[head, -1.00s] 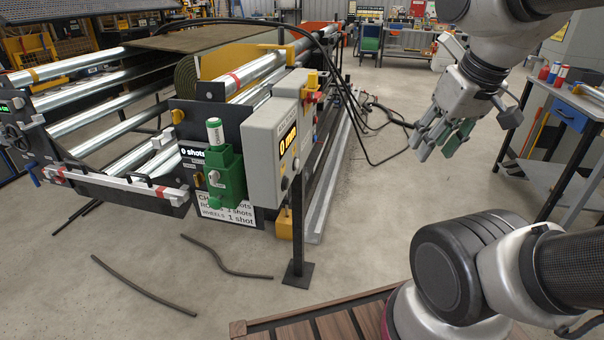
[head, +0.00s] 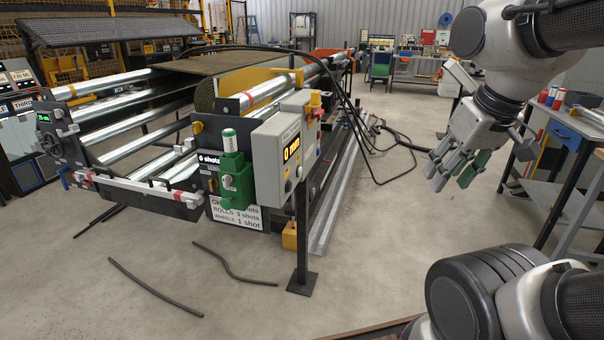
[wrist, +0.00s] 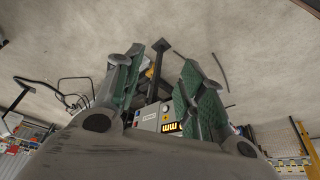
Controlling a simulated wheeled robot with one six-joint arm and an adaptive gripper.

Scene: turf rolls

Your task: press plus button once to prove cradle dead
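A grey control box (head: 278,165) stands on a dark post, with a lit display (head: 291,148) that reads 0 and mm. Small round buttons (head: 289,186) sit under the display; I cannot read which one is plus. The box also shows, upside down, in the wrist view (wrist: 149,119) between my fingers, far beyond them. The cradle (head: 130,145) is a frame of shiny rollers behind and left of the box. My gripper (head: 453,172) is open and empty in the air, right of the box and well apart from it. Its finger pads are green.
A green unit (head: 234,180) is mounted left of the box, above a white sign (head: 235,214). Black cables (head: 385,150) arch over the cradle and down to the floor. Dark strips (head: 155,288) lie in front. A workbench (head: 570,135) stands at right. Floor between box and bench is mostly clear.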

